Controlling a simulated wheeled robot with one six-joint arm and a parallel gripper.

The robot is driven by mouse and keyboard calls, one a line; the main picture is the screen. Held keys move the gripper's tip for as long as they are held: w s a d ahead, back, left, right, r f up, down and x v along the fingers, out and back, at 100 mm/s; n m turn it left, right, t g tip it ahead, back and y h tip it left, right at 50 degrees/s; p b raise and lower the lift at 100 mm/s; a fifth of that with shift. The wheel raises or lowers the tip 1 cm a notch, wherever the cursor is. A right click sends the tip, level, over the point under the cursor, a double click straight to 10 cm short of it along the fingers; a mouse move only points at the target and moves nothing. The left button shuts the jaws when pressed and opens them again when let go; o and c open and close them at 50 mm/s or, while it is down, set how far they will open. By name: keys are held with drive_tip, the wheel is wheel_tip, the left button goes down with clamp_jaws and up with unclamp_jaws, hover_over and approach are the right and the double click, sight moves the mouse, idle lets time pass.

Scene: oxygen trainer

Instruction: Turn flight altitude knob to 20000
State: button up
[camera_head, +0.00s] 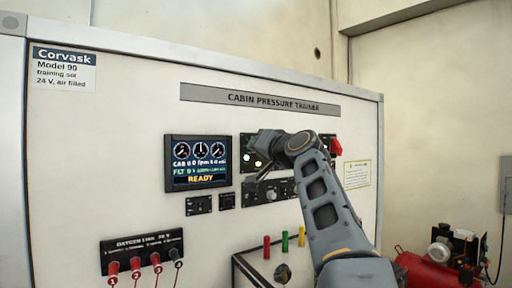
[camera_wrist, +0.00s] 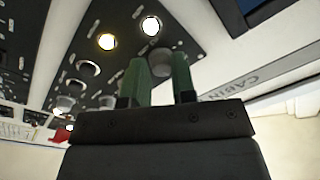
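The cabin pressure trainer (camera_head: 140,115) is a white upright panel. Its screen (camera_head: 198,163) shows round gauges, a green FLT line and READY. A black control strip (camera_head: 270,191) with a few round knobs sits below my wrist; its labels are too small to read, so I cannot tell which knob is flight altitude. My gripper (camera_wrist: 160,78) shows two green fingers standing apart in the wrist view, close to a black panel with round knobs (camera_wrist: 88,68). A pale round part lies behind the gap; I see nothing clearly gripped. In the head view my arm hides part of the controls.
Two lit lamps, one amber (camera_wrist: 107,41) and one white (camera_wrist: 151,25), are near the fingers. A red switch (camera_head: 336,148) is right of my wrist. Oxygen connectors (camera_head: 145,252) are at lower left, coloured posts (camera_head: 284,241) below, and a red compressor (camera_head: 430,270) at right.

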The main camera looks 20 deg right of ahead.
drive_tip(key=o, duration=0.4)
drive_tip(key=shift+s, duration=0.1)
drive_tip(key=s+d+b, duration=0.1)
drive_tip(key=s+b, duration=0.4)
drive_tip(key=s, duration=0.8)
drive_tip(key=shift+s+d+f, duration=0.25)
drive_tip(key=shift+f, duration=0.1)
drive_tip(key=shift+r, duration=0.1)
